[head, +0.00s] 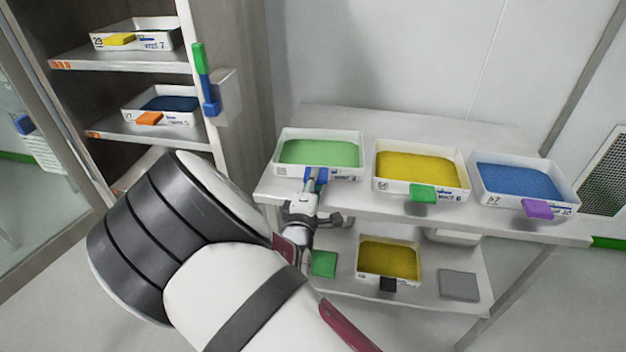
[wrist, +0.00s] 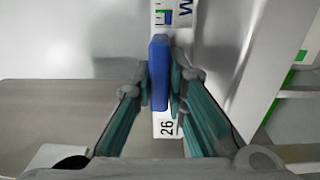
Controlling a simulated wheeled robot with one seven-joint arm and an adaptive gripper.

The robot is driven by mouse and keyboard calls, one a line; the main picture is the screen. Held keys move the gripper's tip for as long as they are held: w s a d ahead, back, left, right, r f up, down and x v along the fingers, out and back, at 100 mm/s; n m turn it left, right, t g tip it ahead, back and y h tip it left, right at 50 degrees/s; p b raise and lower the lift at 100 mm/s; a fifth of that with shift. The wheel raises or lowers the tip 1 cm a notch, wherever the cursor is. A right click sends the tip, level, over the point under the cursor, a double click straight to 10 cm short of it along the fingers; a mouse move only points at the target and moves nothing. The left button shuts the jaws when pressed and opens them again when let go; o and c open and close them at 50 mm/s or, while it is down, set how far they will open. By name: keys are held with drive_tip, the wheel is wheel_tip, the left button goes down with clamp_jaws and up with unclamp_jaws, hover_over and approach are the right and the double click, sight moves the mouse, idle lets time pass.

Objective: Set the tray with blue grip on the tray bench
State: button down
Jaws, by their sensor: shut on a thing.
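The tray with blue grip (head: 346,173) is white, holds light green granules, and is at the left end of the bench top in the head view. Its blue grip (head: 316,175) faces me. My gripper (head: 312,188) is shut on this grip. In the wrist view the blue grip (wrist: 159,72) is between the two fingers, with the tray's white front and the number 26 beside it. The tray bench (head: 420,208) is a light grey table with a lower shelf. The tray looks level at the bench top; I cannot tell whether its underside touches.
A tray with green grip (head: 450,189) and yellow granules is to the right, then a tray with purple grip (head: 566,205) and blue granules. The lower shelf holds a tray with dark grip (head: 361,278). A rack (head: 193,130) with trays stands at left.

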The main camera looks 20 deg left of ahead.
drive_tip(key=c, duration=1.5)
unclamp_jaws()
drive_tip(key=shift+s, duration=0.1)
drive_tip(key=shift+s, duration=0.3)
drive_tip(key=v, duration=1.1)
drive_tip(key=shift+s+d, duration=0.1)
